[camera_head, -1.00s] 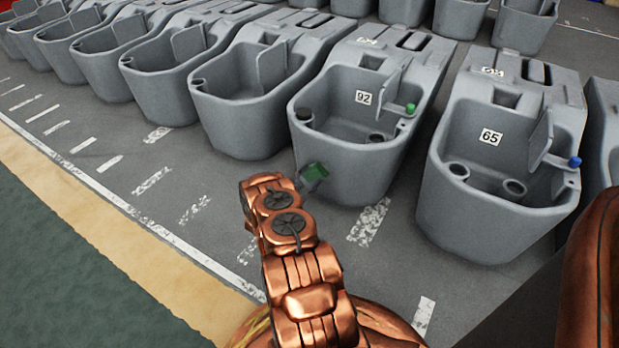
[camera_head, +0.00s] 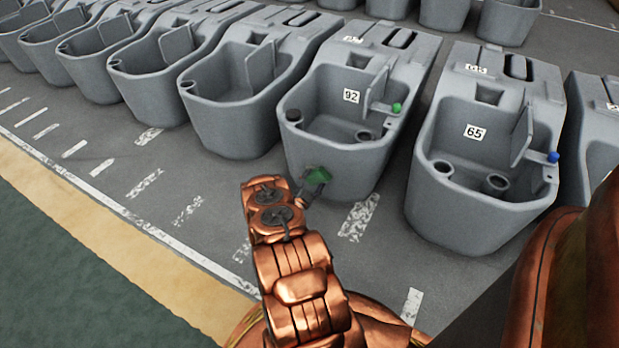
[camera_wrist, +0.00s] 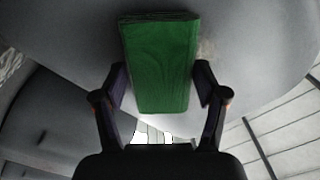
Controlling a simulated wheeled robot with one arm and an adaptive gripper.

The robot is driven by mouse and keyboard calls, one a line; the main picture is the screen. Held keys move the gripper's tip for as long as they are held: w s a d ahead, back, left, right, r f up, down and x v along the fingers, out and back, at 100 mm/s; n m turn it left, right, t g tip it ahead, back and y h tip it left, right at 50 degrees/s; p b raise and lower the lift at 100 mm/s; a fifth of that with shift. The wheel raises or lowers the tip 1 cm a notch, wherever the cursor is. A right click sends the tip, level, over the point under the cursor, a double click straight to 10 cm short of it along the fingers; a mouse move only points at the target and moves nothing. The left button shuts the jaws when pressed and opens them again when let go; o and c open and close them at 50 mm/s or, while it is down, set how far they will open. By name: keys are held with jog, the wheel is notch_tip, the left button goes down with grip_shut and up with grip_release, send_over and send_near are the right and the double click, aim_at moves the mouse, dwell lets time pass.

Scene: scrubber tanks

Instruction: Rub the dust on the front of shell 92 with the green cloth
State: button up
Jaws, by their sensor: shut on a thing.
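Shell 92 (camera_head: 345,170) is a grey open tub with a "92" label and a green knob, right of centre in the head view. My gripper (camera_wrist: 160,88) is shut on the green cloth (camera_wrist: 158,65), a folded block between its two fingers. In the head view the cloth (camera_head: 319,178) is at the lower front of shell 92. In the wrist view its far end overlaps the shell's curved front (camera_wrist: 255,45); I cannot tell whether it touches. A faint tan dust patch (camera_wrist: 207,48) shows on the shell just right of the cloth.
Shell 65 (camera_head: 470,205), with a blue knob, stands to the right of shell 92. Another grey shell (camera_head: 235,125) stands close on its left, with several more beyond. The grey floor (camera_head: 130,215) in front of the row is clear, with white markings.

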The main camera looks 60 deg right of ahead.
jog(key=shift+s+d+r+p, duration=0.1)
jog(key=shift+s+p, duration=0.25)
jog(key=shift+s, duration=0.3)
jog(key=shift+p, duration=0.35)
